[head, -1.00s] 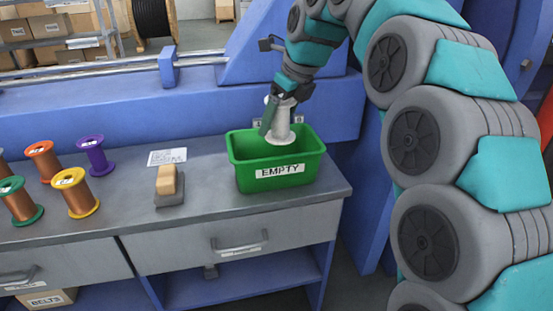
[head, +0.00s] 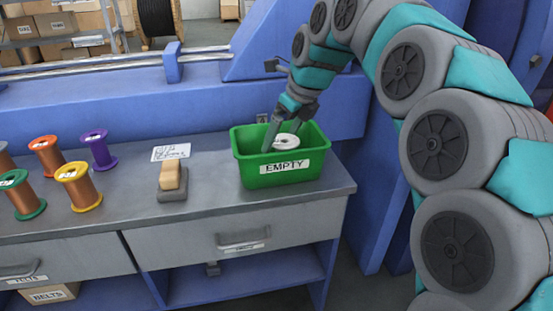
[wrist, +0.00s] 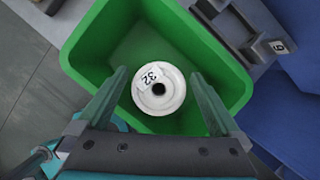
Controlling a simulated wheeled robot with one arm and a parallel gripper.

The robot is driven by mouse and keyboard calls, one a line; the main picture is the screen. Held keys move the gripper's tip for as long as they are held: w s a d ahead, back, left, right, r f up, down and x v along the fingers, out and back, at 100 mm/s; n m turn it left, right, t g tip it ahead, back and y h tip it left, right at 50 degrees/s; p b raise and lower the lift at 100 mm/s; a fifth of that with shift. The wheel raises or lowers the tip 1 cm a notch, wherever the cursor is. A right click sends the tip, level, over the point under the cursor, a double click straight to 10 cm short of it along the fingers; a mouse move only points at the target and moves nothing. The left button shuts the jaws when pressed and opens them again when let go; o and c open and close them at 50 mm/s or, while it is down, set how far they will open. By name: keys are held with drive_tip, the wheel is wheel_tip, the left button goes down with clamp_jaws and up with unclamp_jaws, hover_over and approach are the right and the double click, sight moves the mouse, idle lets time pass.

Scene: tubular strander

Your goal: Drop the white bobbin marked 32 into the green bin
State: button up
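The white bobbin marked 32 (head: 287,143) is inside the green bin (head: 252,172), which carries an EMPTY label. In the wrist view the bobbin (wrist: 172,100) stands end-up with its numbered flange and dark centre hole facing the camera, inside the bin walls (wrist: 87,45). My gripper (head: 284,128) reaches down into the bin from above. In the wrist view its two fingers (wrist: 159,76) are spread on either side of the bobbin, with gaps between them and the flange. The bobbin's lower part is hidden by the bin's front wall in the head view.
Orange (head: 47,155), purple (head: 99,150), green (head: 22,194) and yellow (head: 79,187) bobbins stand at the bench's left. A brush-like block (head: 171,181) and a written card (head: 171,152) lie left of the bin. The bench top (head: 215,203) is bare in front of them.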

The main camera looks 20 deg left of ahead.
drive_tip(key=shift+r, duration=0.1)
drive_tip(key=v, duration=0.7)
drive_tip(key=shift+d+r, duration=0.15)
drive_tip(key=shift+r, duration=0.1)
